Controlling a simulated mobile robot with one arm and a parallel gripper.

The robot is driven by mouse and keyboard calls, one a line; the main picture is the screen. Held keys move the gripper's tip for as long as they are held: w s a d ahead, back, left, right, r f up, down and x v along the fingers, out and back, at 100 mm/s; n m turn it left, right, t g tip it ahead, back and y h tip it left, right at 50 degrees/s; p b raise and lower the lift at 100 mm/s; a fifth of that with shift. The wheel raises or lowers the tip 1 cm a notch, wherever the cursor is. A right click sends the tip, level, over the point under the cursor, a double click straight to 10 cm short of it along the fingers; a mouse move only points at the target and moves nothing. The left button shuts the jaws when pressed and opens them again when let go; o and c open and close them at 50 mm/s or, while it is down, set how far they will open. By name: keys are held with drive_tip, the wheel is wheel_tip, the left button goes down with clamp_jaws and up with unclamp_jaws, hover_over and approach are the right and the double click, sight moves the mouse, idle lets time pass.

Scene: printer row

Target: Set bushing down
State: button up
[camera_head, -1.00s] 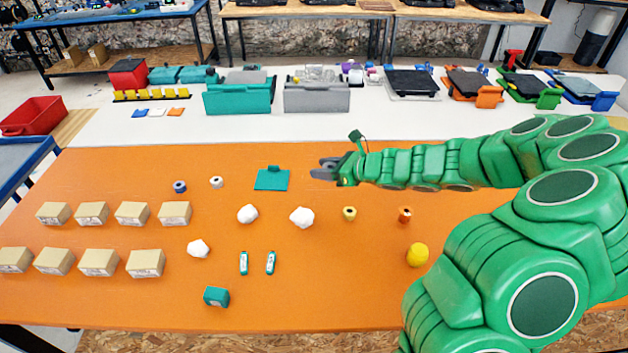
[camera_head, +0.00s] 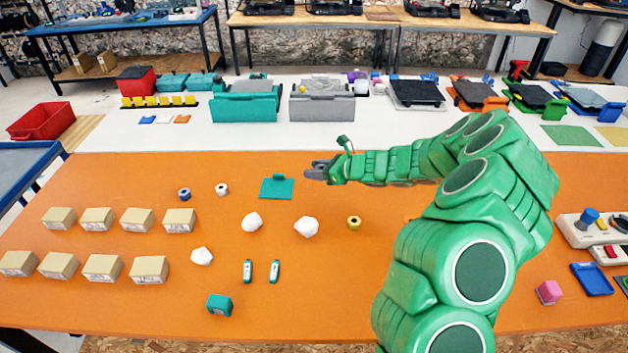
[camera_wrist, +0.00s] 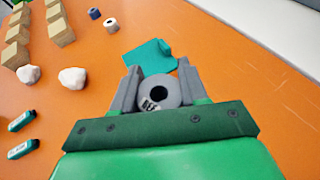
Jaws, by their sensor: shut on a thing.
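My gripper (camera_head: 318,170) is shut on a grey bushing (camera_wrist: 160,92), a ring with a dark hole and dark lettering on its face, seen between the two fingers in the wrist view. In the head view the bushing is too small to make out clearly at the fingertips. My gripper is above the orange table, just right of a teal clipboard-like plate (camera_head: 277,188). Three other bushings stand on the table: a blue one (camera_head: 184,194), a white one (camera_head: 222,189) and a yellow one (camera_head: 354,223).
Several cardboard boxes (camera_head: 97,219) stand in two rows at left. White lumps (camera_head: 306,227), teal-and-white sticks (camera_head: 274,271) and a teal block (camera_head: 219,305) lie nearer the front. A control box (camera_head: 600,228) and pink cube (camera_head: 549,292) are at right. The orange table (camera_head: 120,175) is bare behind the boxes.

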hover_over(316, 187)
drive_tip(key=shift+a+f, duration=0.15)
drive_tip(key=shift+f, duration=1.05)
drive_tip(key=shift+a+f, duration=0.15)
drive_tip(key=shift+f, duration=2.6)
drive_tip(key=shift+f, duration=0.15)
drive_tip(key=o, duration=1.1)
drive_tip(key=shift+r, duration=0.2)
drive_tip(key=shift+s+d+r, duration=0.1)
drive_tip(key=shift+d+r, duration=0.05)
drive_tip(key=shift+d, duration=0.2)
drive_tip(key=shift+v, duration=5.6)
